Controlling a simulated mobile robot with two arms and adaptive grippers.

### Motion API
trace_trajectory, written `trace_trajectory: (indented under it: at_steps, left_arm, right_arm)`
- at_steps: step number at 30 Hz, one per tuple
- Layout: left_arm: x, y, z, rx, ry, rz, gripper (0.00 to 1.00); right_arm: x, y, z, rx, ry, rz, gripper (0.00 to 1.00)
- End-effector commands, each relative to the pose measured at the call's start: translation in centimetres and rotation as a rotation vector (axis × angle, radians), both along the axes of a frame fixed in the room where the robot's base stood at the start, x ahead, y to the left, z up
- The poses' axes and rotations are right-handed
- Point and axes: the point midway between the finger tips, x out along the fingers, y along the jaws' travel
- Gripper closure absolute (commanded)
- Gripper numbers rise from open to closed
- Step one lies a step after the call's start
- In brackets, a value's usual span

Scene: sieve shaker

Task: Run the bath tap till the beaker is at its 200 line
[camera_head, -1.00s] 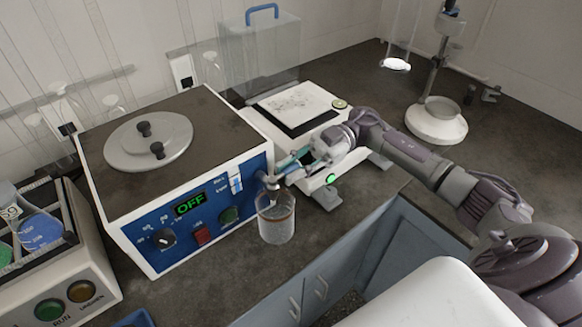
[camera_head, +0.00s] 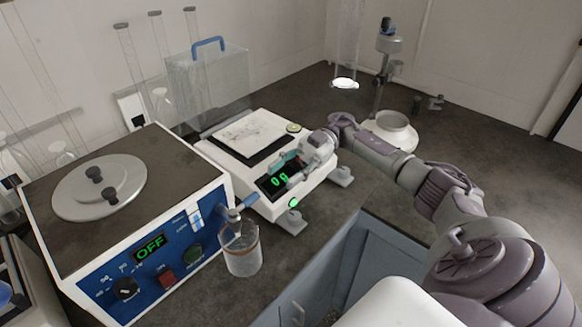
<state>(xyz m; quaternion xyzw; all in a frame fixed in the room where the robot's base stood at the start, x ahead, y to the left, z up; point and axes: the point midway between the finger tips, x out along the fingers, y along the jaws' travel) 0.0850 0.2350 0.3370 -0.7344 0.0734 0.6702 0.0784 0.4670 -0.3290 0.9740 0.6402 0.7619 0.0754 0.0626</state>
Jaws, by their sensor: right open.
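The bath (camera_head: 150,270) is the box with a blue front panel and a round lid; its display reads OFF. Its tap (camera_head: 238,212), with a blue lever (camera_head: 246,202), sticks out at the front right corner. The clear beaker (camera_head: 243,258) stands upright on the bench beneath the tap, with a brownish ring near its top. I cannot make out its 200 line or the liquid level, nor whether water runs. My right gripper (camera_head: 283,168) is open and empty in front of the balance, apart from the tap lever. My left gripper is out of view.
A white balance (camera_head: 258,150) with a green display stands right of the bath. A clear box with a blue handle (camera_head: 208,85) is behind it. A white-based stand (camera_head: 392,132) is at the back. The bench edge and blue-grey cabinet (camera_head: 335,265) lie in front.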

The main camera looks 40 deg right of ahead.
Motion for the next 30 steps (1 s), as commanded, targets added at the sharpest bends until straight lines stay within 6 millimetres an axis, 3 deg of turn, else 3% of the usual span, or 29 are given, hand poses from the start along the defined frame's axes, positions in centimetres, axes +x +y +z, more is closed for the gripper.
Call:
trace_trajectory:
  at_steps: [7,24,30]
  left_arm:
    - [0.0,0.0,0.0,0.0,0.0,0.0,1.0]
    - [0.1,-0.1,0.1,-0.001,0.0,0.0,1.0]
    - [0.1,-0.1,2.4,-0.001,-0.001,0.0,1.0]
  right_arm:
    - [0.4,-1.8,0.0,0.0,0.0,0.001,0.58]
    - [0.3,-1.9,0.0,0.0,0.0,0.002,0.58]
    - [0.4,-1.9,2.4,0.0,0.0,0.001,0.58]
